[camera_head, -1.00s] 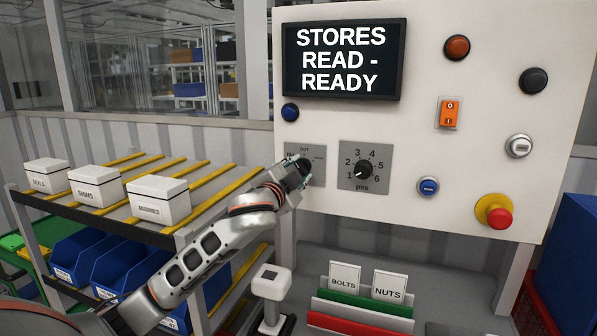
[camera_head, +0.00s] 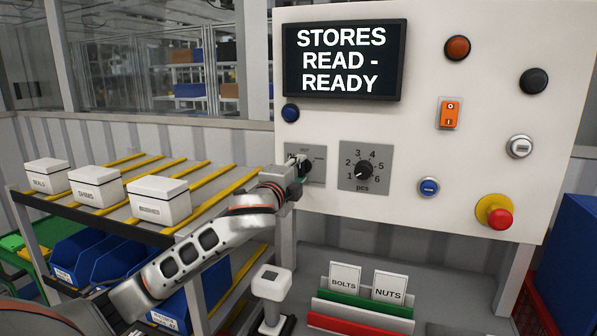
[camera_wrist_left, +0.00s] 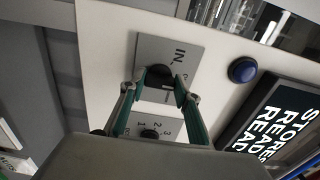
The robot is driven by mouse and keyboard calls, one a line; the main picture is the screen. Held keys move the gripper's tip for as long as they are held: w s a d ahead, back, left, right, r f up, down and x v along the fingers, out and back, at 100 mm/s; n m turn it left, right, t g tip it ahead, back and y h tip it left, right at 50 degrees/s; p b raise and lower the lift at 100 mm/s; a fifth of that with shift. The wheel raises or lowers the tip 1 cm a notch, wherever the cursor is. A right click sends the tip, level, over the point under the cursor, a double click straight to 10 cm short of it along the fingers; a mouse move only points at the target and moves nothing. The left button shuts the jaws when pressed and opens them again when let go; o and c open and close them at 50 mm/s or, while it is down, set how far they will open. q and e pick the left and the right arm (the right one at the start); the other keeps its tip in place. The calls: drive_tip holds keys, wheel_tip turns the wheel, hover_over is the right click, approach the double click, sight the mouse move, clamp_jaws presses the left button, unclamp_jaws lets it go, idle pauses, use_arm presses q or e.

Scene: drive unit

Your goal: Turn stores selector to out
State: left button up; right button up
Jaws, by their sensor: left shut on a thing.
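The stores selector (camera_head: 319,168) is a grey square plate with a black knob, on the white panel below the screen. Its "OUT" mark is at the top, and "IN" is large on the plate (camera_wrist_left: 178,52) in the left wrist view. My left gripper (camera_head: 301,168) is at the plate's left part. In the left wrist view its two green-lined fingers (camera_wrist_left: 158,88) are shut on the black knob (camera_wrist_left: 156,74), one on each side. The fingers partly cover the knob, so I cannot tell its exact pointing direction. My right gripper is not in view.
The screen (camera_head: 344,60) reads "STORES READ - READY". The numbered pcs dial (camera_head: 364,168) is close on the right, and a blue button (camera_head: 290,112) is above. A red emergency button (camera_head: 498,217) is far right. A rack with white boxes (camera_head: 159,200) stands left.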

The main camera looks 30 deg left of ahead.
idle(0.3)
use_arm(q)
drive_tip(key=o, duration=1.1)
drive_tip(key=shift+o, duration=0.2)
drive_tip(key=v, duration=1.2)
drive_tip(key=shift+f, duration=0.1)
